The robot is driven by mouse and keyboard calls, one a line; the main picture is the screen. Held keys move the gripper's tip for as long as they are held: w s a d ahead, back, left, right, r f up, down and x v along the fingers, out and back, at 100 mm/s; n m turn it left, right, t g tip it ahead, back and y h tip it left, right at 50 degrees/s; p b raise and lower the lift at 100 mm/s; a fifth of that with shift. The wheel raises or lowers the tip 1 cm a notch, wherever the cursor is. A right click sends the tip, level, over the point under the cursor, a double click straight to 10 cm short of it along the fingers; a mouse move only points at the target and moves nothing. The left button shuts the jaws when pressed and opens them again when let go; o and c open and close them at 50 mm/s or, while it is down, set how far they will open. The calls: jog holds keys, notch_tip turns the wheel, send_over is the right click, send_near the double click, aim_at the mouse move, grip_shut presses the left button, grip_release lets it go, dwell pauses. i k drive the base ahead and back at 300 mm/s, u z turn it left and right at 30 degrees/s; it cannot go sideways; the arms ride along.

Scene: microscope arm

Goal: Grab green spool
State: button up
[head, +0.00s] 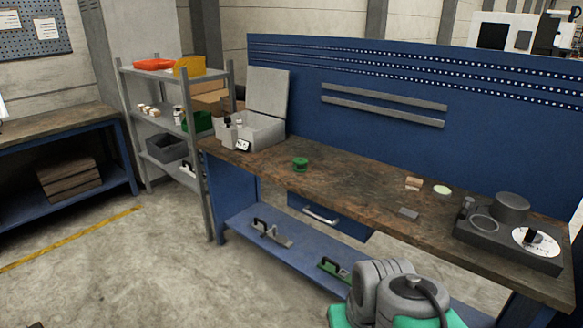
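The green spool (300,164) stands upright on the brown worktop of the workbench (345,185), near its front edge and left of the middle. It looks small, with a wider bottom and top and a narrower waist. Nothing touches it. My gripper is not in view, so whether it is open or shut does not show.
An open grey case (262,132) stands left of the spool, its lid raised. Small blocks (413,184), a pale disc (442,190) and a dark device (507,240) lie to the right. A blue perforated back panel (400,120) rises behind. The worktop around the spool is clear.

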aim_at(300, 162)
jog(key=u, duration=0.35)
jog(key=i, duration=0.5)
jog(key=u, duration=0.6)
jog(key=i, duration=1.65)
jog(key=z, duration=0.7)
jog(key=i, duration=0.55)
